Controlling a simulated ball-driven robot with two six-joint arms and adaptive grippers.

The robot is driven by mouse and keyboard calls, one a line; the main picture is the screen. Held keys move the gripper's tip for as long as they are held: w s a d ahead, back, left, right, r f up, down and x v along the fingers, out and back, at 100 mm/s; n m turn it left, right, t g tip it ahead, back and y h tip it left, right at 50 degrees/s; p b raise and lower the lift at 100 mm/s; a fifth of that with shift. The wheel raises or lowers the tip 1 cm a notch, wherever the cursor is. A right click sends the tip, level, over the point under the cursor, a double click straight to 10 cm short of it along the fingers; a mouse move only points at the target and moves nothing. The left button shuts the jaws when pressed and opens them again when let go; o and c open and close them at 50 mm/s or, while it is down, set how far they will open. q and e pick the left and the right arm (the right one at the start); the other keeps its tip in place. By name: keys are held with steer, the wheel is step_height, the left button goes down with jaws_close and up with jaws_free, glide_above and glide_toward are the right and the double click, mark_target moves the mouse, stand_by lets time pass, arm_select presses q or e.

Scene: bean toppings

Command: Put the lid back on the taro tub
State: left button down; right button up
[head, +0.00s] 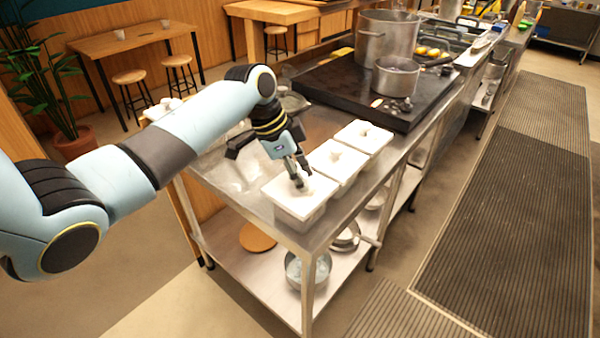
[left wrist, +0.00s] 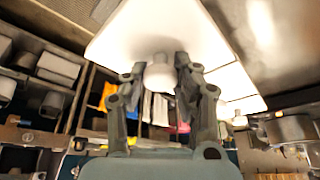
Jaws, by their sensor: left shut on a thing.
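Three white tubs stand in a row along the right edge of the steel table. My left gripper (head: 298,172) comes down onto the nearest tub (head: 300,212) and is shut on the knob of its white lid (head: 318,185). The left wrist view shows the two fingers (left wrist: 158,72) on either side of the round knob (left wrist: 160,76), under the broad white lid (left wrist: 150,30). The lid lies on or very close over the tub's rim; I cannot tell whether it is fully seated. No label shows which tub holds taro. My right gripper is out of view.
The middle tub (head: 338,160) and far tub (head: 364,136) stand close behind, both with white knobbed lids. A black stovetop (head: 340,92) with steel pots (head: 396,76) lies beyond. The steel table's (head: 225,172) left part holds a few hard-to-read clear items.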

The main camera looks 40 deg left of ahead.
arm_select(q)
steer(key=shift+c, duration=1.5)
jaws_free()
steer(key=shift+r, duration=0.1)
step_height(320, 180, up, 7)
steer(key=p, duration=0.7)
steer(key=shift+c, duration=0.3)
jaws_close()
steer(key=shift+f, duration=0.35)
stand_by(0.8)
